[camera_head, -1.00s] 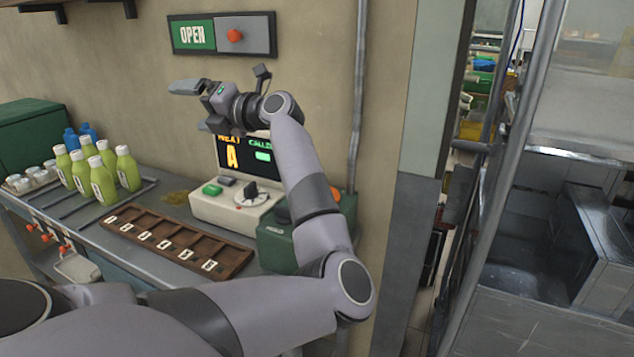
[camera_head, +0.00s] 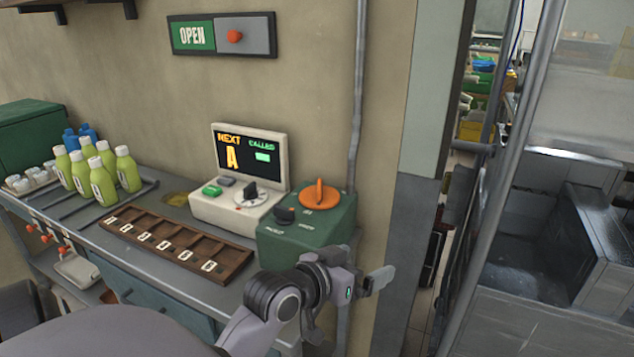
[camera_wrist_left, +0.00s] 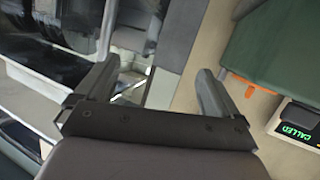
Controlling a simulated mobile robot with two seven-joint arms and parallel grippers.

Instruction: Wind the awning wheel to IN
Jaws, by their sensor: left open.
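An orange wheel (camera_head: 319,194) with a raised bar across it sits on top of a green box (camera_head: 300,247) at the right end of the counter. A black knob and small labels, too small to read, are on the box too. My left gripper (camera_head: 352,307) is open and empty, in front of and below the box's right side, apart from the wheel. In the left wrist view the open fingers (camera_wrist_left: 155,85) have nothing between them. The green box (camera_wrist_left: 272,45) and a bit of orange show there at the upper right. My right gripper is out of view.
A display unit (camera_head: 238,205) with a dial stands left of the green box. A wooden slotted tray (camera_head: 180,243) lies before it, and several green bottles (camera_head: 103,177) stand further left. A vertical pipe (camera_head: 358,100) runs down the wall behind the box.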

